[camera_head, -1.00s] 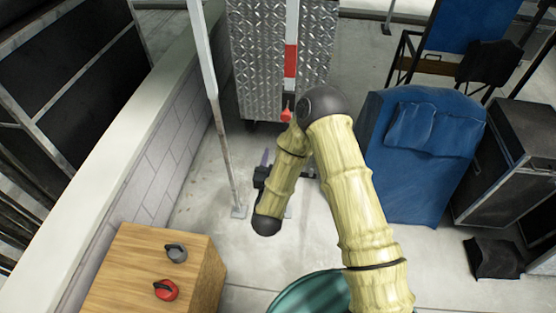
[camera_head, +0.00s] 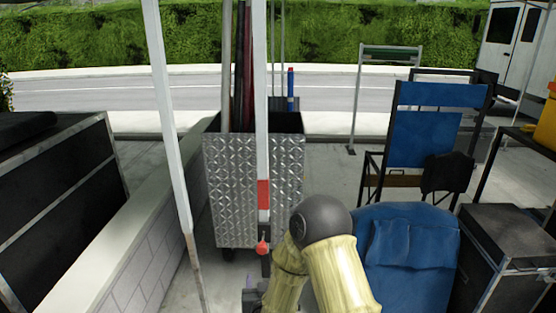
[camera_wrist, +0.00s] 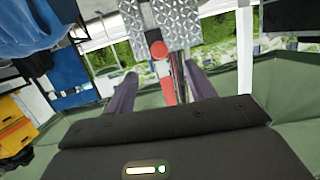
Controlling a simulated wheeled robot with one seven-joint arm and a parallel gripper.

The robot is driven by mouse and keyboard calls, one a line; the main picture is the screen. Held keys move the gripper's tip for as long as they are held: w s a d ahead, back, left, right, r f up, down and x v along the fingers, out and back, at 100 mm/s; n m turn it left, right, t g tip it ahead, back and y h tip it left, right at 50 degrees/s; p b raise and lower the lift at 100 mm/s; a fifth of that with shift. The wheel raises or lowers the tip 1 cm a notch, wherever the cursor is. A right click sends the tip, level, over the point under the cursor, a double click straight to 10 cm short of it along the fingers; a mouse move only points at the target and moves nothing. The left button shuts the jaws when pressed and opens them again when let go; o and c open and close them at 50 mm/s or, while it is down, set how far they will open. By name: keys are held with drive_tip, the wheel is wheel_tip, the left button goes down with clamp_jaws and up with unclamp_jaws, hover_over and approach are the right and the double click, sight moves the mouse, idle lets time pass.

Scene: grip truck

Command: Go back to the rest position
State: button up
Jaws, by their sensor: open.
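My gripper (camera_wrist: 160,84) shows in the wrist view with its two dark purple fingers spread apart. I see nothing held between them. A pole with a red section (camera_wrist: 158,58) lies beyond the gap between the fingers. In the head view my bamboo-patterned arm with its dark round joint is at the bottom centre, and it hides most of what is behind it. Only a small dark part of the hand end shows at the bottom edge there, so the fingers cannot be made out in that view.
A diamond-plate metal cart (camera_head: 232,185) stands behind a white pole (camera_head: 262,110) with a red band. A blue padded seat (camera_head: 405,255) and a black case (camera_head: 503,255) are to the right. A low white wall (camera_head: 125,240) runs along the left. A blue folding chair (camera_head: 437,130) stands further back.

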drive_tip(key=s+d+r+g, duration=0.4)
drive_tip(key=s+d+g, duration=0.2)
drive_tip(key=s+d, duration=0.4)
drive_tip(key=s+d+r+g+h, duration=0.1)
drive_tip(key=s+d+r+g, duration=0.3)
drive_tip(key=s+d, duration=0.6)
drive_tip(key=shift+s+r+m+g+h, duration=0.15)
drive_tip(key=shift+r+m+g+h, duration=0.2)
drive_tip(key=shift+g, duration=0.85)
drive_tip(key=shift+a, duration=0.1)
